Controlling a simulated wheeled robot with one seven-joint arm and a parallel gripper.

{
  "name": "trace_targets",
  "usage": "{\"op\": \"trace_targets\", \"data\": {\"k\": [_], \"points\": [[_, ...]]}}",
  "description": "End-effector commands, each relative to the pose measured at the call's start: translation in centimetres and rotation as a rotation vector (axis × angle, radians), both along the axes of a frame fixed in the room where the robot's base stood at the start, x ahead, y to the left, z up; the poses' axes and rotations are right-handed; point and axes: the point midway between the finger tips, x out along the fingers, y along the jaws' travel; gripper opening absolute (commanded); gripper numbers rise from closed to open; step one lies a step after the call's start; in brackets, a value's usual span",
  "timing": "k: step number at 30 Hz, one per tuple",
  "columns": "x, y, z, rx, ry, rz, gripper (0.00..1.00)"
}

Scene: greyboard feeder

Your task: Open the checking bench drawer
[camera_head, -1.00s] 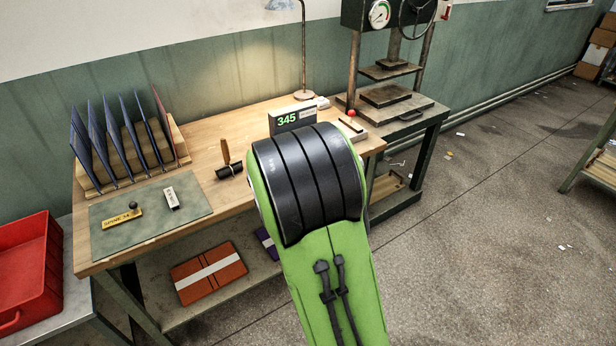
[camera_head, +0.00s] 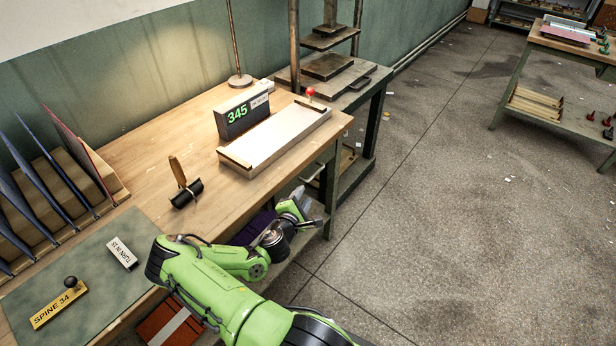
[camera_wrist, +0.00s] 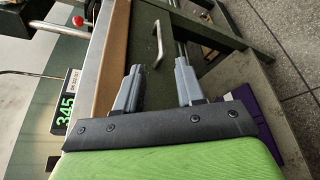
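The checking bench (camera_head: 222,193) has a wooden top. A silver bar handle (camera_wrist: 158,42) stands out from that front; the drawer's outline is hard to make out. My gripper (camera_wrist: 158,68) is open, with its two grey fingers apart and nothing between them. The handle lies just beyond the fingertips, roughly in line with the gap, apparently not touched. In the head view my gripper (camera_head: 306,207) is low at the bench's front right, and its fingers are small there.
On the bench are a scale display reading 345 (camera_head: 241,112), a long pale tray (camera_head: 275,137), a roller (camera_head: 186,194), a mat (camera_head: 95,275) and upright folders (camera_head: 60,180). A press (camera_head: 328,68) stands behind. A purple item (camera_head: 257,222) lies below.

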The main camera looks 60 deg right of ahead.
Motion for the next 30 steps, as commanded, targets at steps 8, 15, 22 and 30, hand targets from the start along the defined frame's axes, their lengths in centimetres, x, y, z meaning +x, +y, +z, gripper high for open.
{"op": "trace_targets", "data": {"k": [8,15,22,30], "points": [[1.1,-7.0,-1.7,-0.001,-0.006,-0.005,0.38],[2.0,-11.5,-2.7,0.0,-0.005,-0.003,0.38],[2.2,-12.6,-2.8,0.001,-0.001,-0.002,0.38],[2.2,-12.6,-2.8,0.002,-0.002,-0.002,0.18]]}}
